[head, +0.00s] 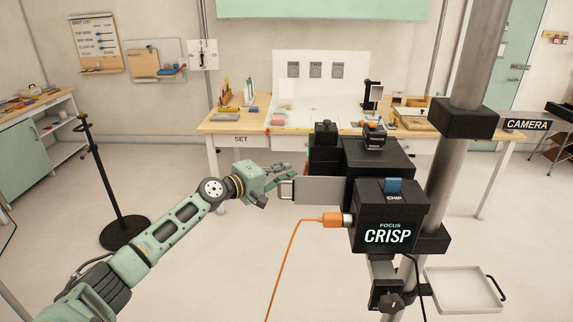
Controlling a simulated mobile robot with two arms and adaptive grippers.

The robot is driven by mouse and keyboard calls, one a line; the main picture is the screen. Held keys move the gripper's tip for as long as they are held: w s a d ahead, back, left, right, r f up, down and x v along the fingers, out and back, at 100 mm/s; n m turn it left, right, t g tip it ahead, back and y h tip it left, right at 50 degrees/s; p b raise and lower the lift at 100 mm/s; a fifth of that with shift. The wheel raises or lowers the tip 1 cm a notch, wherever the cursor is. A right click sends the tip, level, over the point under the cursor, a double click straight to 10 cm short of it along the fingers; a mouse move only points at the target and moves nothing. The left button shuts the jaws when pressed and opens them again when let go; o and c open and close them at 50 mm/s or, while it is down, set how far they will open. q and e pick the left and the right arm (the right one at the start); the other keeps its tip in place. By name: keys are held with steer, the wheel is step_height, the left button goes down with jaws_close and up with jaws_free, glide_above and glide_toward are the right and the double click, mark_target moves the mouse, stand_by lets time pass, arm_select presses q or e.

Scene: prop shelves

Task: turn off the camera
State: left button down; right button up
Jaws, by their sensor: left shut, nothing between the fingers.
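The black camera (378,158) is mounted on a grey column right of centre. Its lit rear panel (388,234) reads "FOCUS CRISP" in white and green. A blue chip (393,186) sticks up from the slot marked "CHIP". An orange plug (333,219) sits in the panel's left side. A black and orange knob (373,135) is on top. My left gripper (284,170) is shut and empty, just left of the camera's flat grey plate (320,190); I cannot tell whether they touch. My right gripper is not in view. No power switch is clearly readable.
A wooden set table (230,127) with small props stands behind the camera. A black stand (103,180) is at left. An orange cable (283,262) hangs to the floor. A white tray (462,290) is at lower right. The floor at centre left is clear.

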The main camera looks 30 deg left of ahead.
arm_select(q)
steer(key=shift+w+d+f, duration=0.1)
steer(key=shift+w+d, duration=0.1)
steer(key=shift+d, duration=0.3)
steer(key=b, duration=0.3)
steer(key=shift+w+d+f+n+t, duration=0.3)
steer(key=shift+d+t, duration=0.05)
steer(key=shift+t, duration=0.05)
steer(key=shift+s, duration=0.1)
